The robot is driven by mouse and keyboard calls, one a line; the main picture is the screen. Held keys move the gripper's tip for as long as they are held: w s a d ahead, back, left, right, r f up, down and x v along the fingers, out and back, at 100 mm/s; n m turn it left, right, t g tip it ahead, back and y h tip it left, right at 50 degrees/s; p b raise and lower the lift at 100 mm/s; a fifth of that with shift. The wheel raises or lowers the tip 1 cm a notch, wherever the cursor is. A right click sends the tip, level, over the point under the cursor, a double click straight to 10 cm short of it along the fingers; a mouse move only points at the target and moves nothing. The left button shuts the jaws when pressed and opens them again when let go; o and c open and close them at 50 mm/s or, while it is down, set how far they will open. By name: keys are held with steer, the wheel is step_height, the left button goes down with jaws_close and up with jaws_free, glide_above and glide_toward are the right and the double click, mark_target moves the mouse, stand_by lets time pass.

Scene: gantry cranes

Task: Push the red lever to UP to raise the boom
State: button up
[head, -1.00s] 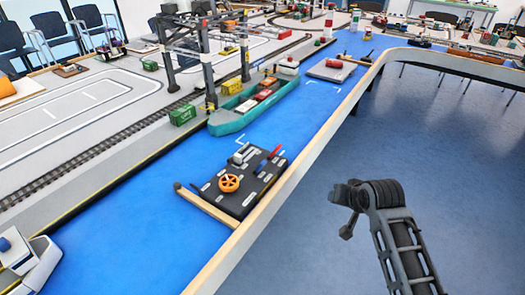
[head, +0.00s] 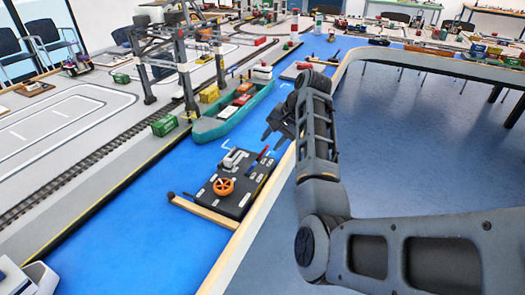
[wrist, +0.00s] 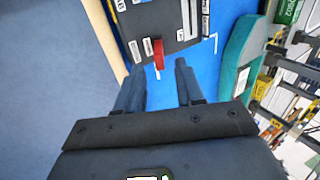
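The red lever (wrist: 158,52) stands out from the edge of the black control panel (wrist: 150,15) in the wrist view. In the head view the lever (head: 262,154) shows small at the panel's (head: 239,200) far right corner, close to my gripper (head: 272,138). My gripper (wrist: 160,70) is open and empty, its two fingers reaching toward the lever. The lever lies just beyond the fingertips, in line with the gap; I cannot tell whether they touch. The gantry crane (head: 184,65) straddles the track beside the water. The panel's small labels are unreadable.
The panel also carries an orange handwheel (head: 223,186), a grey crank (head: 233,158) and a blue handle (head: 249,170). A teal ship (head: 222,124) floats behind it. Open floor (head: 420,150) lies to the right.

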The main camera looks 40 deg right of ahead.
mark_target(268, 146)
steer(key=x, duration=0.6)
jaws_close()
stand_by(0.3)
